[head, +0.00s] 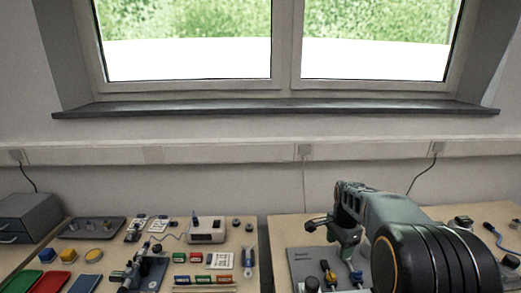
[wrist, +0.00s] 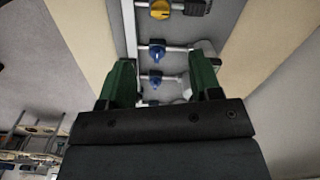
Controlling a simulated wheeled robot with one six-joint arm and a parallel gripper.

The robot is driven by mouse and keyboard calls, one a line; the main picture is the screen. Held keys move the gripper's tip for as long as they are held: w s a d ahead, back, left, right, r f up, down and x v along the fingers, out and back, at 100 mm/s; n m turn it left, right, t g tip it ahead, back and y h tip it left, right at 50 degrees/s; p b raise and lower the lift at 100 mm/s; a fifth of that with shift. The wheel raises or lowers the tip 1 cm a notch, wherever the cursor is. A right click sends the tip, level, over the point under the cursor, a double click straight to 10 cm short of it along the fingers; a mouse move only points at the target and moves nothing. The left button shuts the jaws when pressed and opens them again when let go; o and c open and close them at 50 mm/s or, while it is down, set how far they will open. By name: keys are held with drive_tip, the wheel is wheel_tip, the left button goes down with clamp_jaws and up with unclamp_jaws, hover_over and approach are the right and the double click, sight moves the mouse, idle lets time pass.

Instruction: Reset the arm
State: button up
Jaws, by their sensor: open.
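My arm reaches over the right table in the head view. My gripper (head: 330,232) hangs above a grey panel (head: 300,258) with small knobs. In the wrist view my gripper (wrist: 160,76) has its two green fingers spread well apart, with nothing held between them. Beyond the fingertips the panel shows a yellow knob (wrist: 160,9) and two blue knobs (wrist: 156,50) (wrist: 154,82) on pale rods. The knobs look apart from the fingers. My arm hides part of the right table in the head view.
The left table (head: 213,258) carries a white instrument box (head: 206,230), a grey tray (head: 92,228), colored bins (head: 55,282) and small parts. A grey drawer unit (head: 27,217) stands at far left. A gap separates the tables. The wall and window (head: 275,45) are behind.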

drive_tip(key=s+a+r+n+t+p, duration=0.1)
drive_tip(key=s+a+r+n+p, duration=0.2)
drive_tip(key=s+a+r+n, duration=0.2)
drive_tip(key=s+a+r+n+t+p, duration=0.2)
drive_tip(key=s+a+r+n+p, duration=0.1)
drive_tip(key=s+n, duration=0.7)
drive_tip(key=s+a+r, duration=0.1)
drive_tip(key=s, duration=0.1)
drive_tip(key=shift+s+a+r+t, duration=0.3)
drive_tip(key=shift+s+a+r, duration=0.05)
drive_tip(key=shift+s+a, duration=0.05)
drive_tip(key=shift+c, duration=0.3)
